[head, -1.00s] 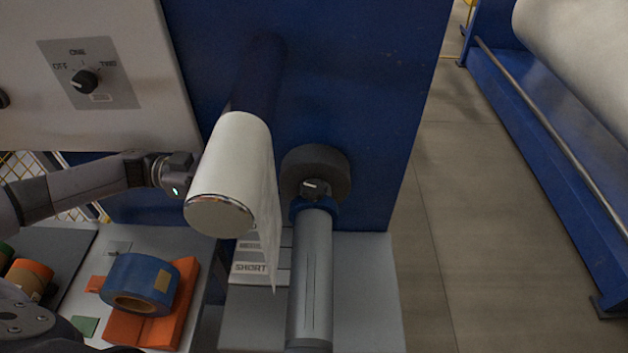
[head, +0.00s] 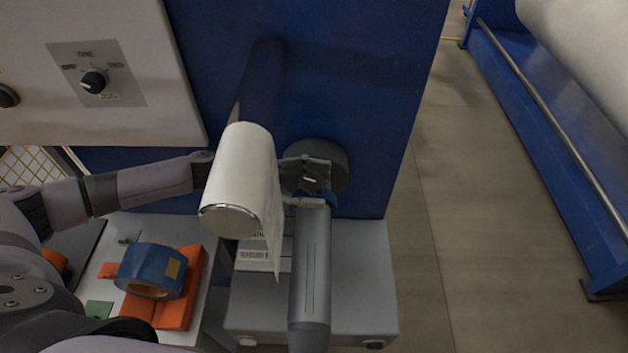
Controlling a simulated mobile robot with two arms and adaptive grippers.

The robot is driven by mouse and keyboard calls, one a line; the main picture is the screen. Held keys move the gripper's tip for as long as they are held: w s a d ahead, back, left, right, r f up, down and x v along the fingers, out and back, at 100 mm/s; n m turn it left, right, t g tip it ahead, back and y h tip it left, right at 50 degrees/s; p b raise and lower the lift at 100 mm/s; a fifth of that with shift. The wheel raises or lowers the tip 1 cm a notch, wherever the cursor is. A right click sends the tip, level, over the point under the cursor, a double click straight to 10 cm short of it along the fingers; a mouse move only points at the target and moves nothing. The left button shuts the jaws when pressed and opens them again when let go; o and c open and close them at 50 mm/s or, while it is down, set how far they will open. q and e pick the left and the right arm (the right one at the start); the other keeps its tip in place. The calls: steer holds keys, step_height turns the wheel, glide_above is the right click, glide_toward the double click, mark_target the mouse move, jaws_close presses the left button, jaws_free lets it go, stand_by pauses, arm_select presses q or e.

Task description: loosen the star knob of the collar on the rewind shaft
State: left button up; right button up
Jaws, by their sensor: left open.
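The grey rewind shaft (head: 310,268) points toward me, low in the middle of the head view. At its far end, a sliver of the blue collar (head: 333,198) shows past my gripper. My left gripper (head: 309,183) reaches in from the left behind the white roll and is at the collar. Its fingers are open, one above and one below the dark star knob, whose pale mark shows between them. I cannot tell whether the fingers touch the knob. Most of the knob and collar is hidden. My right gripper is out of view.
The white roll (head: 237,180) with a hanging web stands close left of the shaft, in front of my left wrist. A dark round flange (head: 335,163) sits behind the collar on the blue panel. A blue tape roll (head: 150,268) lies on an orange block at lower left.

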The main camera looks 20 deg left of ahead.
arm_select(q)
steer(key=c, duration=1.2)
steer(key=shift+o, duration=0.2)
steer(key=shift+s+r+n+t+p, duration=0.1)
steer(key=shift+r+n+t+p, duration=0.15)
steer(key=shift+n+t+p, duration=0.5)
steer(key=shift+n+t+y+p, duration=0.25)
steer(key=shift+t+y+p, duration=0.05)
steer(key=shift+t+p, duration=0.3)
steer(key=n+t+y+p, duration=0.1)
steer(key=n+t, duration=0.1)
steer(key=t, duration=0.1)
steer(key=shift+f, duration=0.1)
steer(key=shift+n+t+y+p, duration=0.3)
steer(key=shift+t+y, duration=0.2)
steer(key=shift+t, duration=0.05)
steer(key=o, duration=1.2)
steer(key=shift+f, duration=0.15)
steer(key=shift+c, duration=0.2)
